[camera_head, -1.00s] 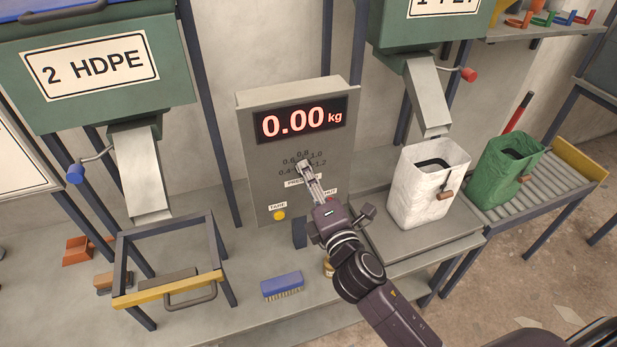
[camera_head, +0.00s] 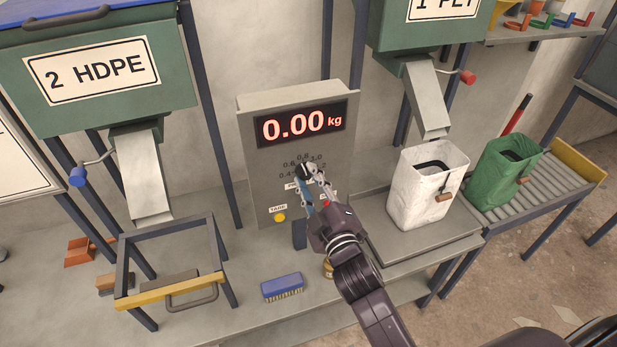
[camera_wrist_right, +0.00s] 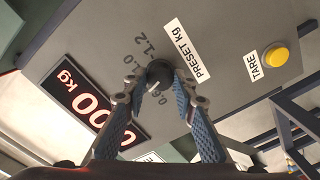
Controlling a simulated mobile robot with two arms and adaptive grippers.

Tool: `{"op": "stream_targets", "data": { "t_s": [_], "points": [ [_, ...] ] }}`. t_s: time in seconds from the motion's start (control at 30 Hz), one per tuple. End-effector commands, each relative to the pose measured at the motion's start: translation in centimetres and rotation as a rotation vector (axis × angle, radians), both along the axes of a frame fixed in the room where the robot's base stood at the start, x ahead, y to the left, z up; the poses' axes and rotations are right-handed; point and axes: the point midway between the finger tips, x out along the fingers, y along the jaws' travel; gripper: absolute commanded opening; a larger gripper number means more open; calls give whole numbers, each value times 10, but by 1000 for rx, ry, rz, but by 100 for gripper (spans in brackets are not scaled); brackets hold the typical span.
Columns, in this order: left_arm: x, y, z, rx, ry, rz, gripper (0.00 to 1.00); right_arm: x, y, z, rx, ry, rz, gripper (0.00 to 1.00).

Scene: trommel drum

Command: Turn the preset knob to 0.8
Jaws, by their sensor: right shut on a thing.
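The preset knob (camera_head: 303,169) is a small dark round knob on the front of the grey scale box (camera_head: 259,170), below the red 0.00 kg display (camera_head: 300,124). A printed arc of numbers surrounds it. My right gripper (camera_head: 311,174) reaches up from below and is shut on the knob. In the right wrist view the knob (camera_wrist_right: 159,73) sits between the fingertips of my gripper (camera_wrist_right: 160,90), with 1.0 and 1.2 readable above it. Fingers hide part of the scale, and I cannot tell which number the knob points to. My left gripper is not in view.
The yellow TARE button (camera_head: 279,217) is just below left of my gripper. A white bag (camera_head: 420,195) stands on the platform to the right, with a green bag (camera_head: 500,170) beyond it. A blue brush (camera_head: 282,285) lies on the bench below. A metal frame (camera_head: 215,262) stands left.

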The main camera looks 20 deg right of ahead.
Motion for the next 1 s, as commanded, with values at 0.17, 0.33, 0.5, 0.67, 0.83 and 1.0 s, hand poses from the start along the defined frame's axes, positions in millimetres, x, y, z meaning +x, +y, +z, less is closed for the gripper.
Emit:
{"op": "stream_targets", "data": {
  "t_s": [0.17,0.33,0.5,0.67,0.83,1.0],
  "points": [
    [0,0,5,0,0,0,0,0,0,0,112,6,-2,1],
    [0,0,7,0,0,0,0,0,0,-1,184,10,-2,1],
    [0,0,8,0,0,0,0,0,0,-1,222,11,-1,1],
    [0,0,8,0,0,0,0,0,0,-1,235,11,0,1],
    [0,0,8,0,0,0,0,0,0,-2,236,11,0,1],
    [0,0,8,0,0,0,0,0,0,-2,235,11,0,26]
  ]
}}
